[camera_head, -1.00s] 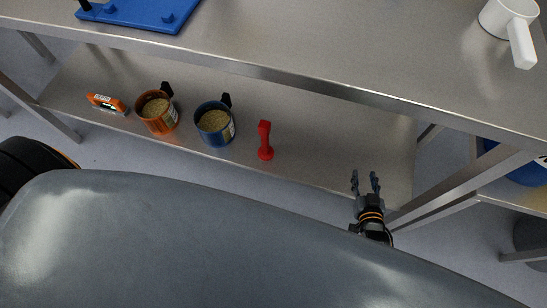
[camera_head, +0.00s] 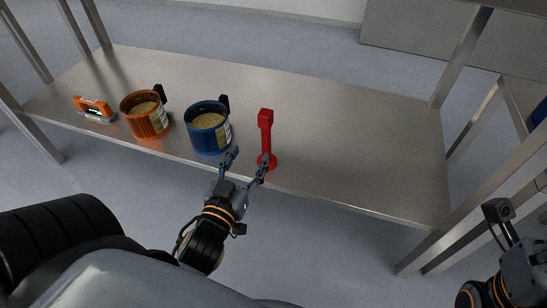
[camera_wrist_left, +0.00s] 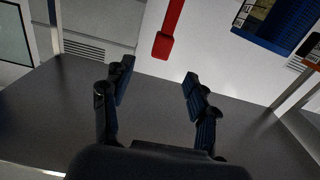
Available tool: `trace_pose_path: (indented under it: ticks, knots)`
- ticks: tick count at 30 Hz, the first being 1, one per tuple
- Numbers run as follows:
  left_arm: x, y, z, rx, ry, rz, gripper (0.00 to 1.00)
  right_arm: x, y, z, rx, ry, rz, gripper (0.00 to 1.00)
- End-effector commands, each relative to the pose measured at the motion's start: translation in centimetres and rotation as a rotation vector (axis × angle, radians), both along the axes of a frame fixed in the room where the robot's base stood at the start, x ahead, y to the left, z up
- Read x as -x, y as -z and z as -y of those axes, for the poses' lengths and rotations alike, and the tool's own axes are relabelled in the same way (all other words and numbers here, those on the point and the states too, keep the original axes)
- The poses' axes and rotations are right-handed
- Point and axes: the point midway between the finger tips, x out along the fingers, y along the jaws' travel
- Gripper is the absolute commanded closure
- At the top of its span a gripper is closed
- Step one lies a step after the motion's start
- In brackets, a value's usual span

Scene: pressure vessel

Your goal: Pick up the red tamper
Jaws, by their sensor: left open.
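The red tamper (camera_head: 266,135) stands on the metal shelf (camera_head: 340,150), near its front edge and right of the blue mug (camera_head: 208,128). My left gripper (camera_head: 250,160) is open and empty at the shelf's front edge. In the head view its right finger overlaps the tamper's base; I cannot tell whether they touch. In the left wrist view the tamper (camera_wrist_left: 170,28) shows at the top, beyond the open fingers (camera_wrist_left: 157,80). My right gripper (camera_head: 507,228) is at the lower right, partly in view, its opening unclear.
The blue mug, filled with tan grains, stands close left of the tamper. An orange mug (camera_head: 145,116) and an orange device (camera_head: 95,108) are farther left. The shelf is clear right of the tamper. A metal leg (camera_head: 465,55) rises at the right.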

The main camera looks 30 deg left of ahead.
Motion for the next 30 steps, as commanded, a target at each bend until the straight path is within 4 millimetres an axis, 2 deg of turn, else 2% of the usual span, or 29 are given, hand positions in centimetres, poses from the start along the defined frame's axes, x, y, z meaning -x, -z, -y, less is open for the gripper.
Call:
trace_pose_path:
  ticks: [5, 15, 26, 30]
  knots:
    - [-1.3, -0.5, -0.4, -0.005, -0.002, 0.014, 0.42, 0.7, -0.2, 0.2, -0.006, -0.002, 0.020, 0.60]
    - [-6.9, -0.4, -1.8, -0.004, -0.001, 0.011, 0.42, 0.6, -0.2, 0.1, -0.005, -0.001, 0.020, 0.60]
    - [-9.7, -0.2, -2.7, -0.006, -0.002, 0.011, 0.42, 0.5, 0.2, 0.1, -0.002, -0.001, 0.024, 0.60]
    - [-11.7, -0.1, -3.5, -0.006, -0.002, 0.012, 0.42, 0.8, -0.8, 0.1, -0.003, 0.001, 0.068, 0.60]
